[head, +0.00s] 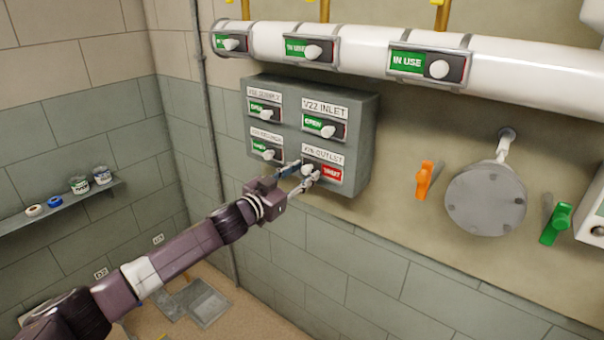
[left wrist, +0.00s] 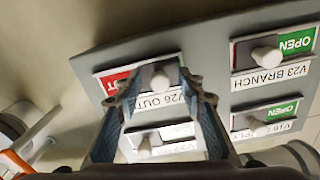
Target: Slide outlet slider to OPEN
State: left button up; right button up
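The outlet slider, labelled V26 OUTLET, is at the lower right of a grey wall box (head: 362,130). Its red SHUT field (head: 332,174) shows right of its white knob (head: 307,169). In the left wrist view the knob (left wrist: 160,80) lies between the fingertips, with a red patch (left wrist: 116,84) to its left. My left gripper (head: 302,174) is at the slider, its fingers open on either side of the knob with gaps visible. Whether a fingertip touches the knob cannot be told. My right gripper is not in view.
The V22 INLET slider (head: 324,125), V23 BRANCH slider (head: 265,150) and supply slider (head: 263,111) on the box show green OPEN. A white pipe (head: 370,50) with IN USE sliders runs above. An orange lever (head: 424,180) and a round grey cover (head: 486,200) are to the right.

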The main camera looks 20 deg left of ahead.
pick_arm(q)
grip_shut()
jog(key=d, duration=0.2)
jog(key=s+d, duration=0.1)
jog(key=d, duration=0.1)
jog(key=s+d+p, duration=0.1)
jog(key=d, duration=0.1)
jog(key=shift+s, duration=0.15)
jog(key=shift+o, duration=0.2)
grip_release()
jog(key=shift+d, duration=0.1)
